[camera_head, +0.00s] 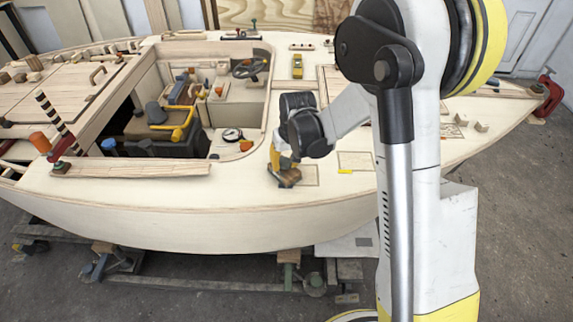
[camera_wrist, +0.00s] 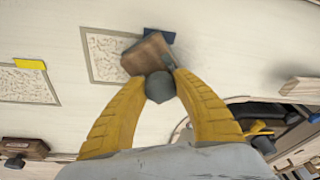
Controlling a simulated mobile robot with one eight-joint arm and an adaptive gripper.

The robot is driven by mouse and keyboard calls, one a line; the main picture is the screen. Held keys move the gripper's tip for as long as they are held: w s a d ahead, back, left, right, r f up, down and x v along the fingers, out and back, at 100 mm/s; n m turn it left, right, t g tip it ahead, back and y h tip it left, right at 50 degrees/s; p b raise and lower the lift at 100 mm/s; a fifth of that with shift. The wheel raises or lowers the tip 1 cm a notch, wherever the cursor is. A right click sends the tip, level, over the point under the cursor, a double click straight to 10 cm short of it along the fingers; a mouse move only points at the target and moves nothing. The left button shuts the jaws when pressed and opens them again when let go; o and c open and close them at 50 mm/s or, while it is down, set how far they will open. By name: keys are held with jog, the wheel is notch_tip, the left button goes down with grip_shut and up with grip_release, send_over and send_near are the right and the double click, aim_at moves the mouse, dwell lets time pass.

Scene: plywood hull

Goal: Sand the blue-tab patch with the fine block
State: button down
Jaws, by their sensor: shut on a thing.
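My gripper (camera_wrist: 160,82) is shut on the grey knob of a brown wooden sanding block (camera_wrist: 147,54); its grit cannot be told. The block also shows in the head view (camera_head: 288,180), low over the pale deck. It covers the right part of the outlined, speckled blue-tab patch (camera_wrist: 104,48). The blue tab (camera_wrist: 160,35) shows just past the block's upper right edge. Whether the block touches the patch cannot be told. My gripper in the head view (camera_head: 281,163) is partly hidden by my wrist. Another brown block (camera_wrist: 24,149) lies at the lower left of the wrist view.
A second outlined patch with a yellow tab (camera_wrist: 30,64) lies to the left. The open cockpit (camera_head: 165,125) holds tools left of my gripper. A loose wooden strip (camera_head: 130,170) lies along the deck edge. A red clamp (camera_head: 547,95) is at the far right.

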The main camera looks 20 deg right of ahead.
jog(key=shift+w+a, duration=0.15)
jog(key=shift+a, duration=0.2)
jog(key=p+v, duration=0.2)
jog(key=v, duration=0.1)
jog(key=shift+w+r, duration=0.25)
jog(key=shift+r, duration=0.1)
jog(key=shift+a+r+p, duration=0.15)
jog(key=shift+r+p, duration=0.3)
jog(key=shift+r, duration=0.2)
jog(key=shift+w+p+v, duration=0.15)
jog(key=shift+p+v, duration=0.4)
jog(key=shift+v, duration=0.25)
jog(key=shift+w+p+v, duration=0.2)
jog(key=shift+p+v, duration=0.3)
jog(key=shift+v, duration=0.3)
jog(key=shift+r, duration=0.1)
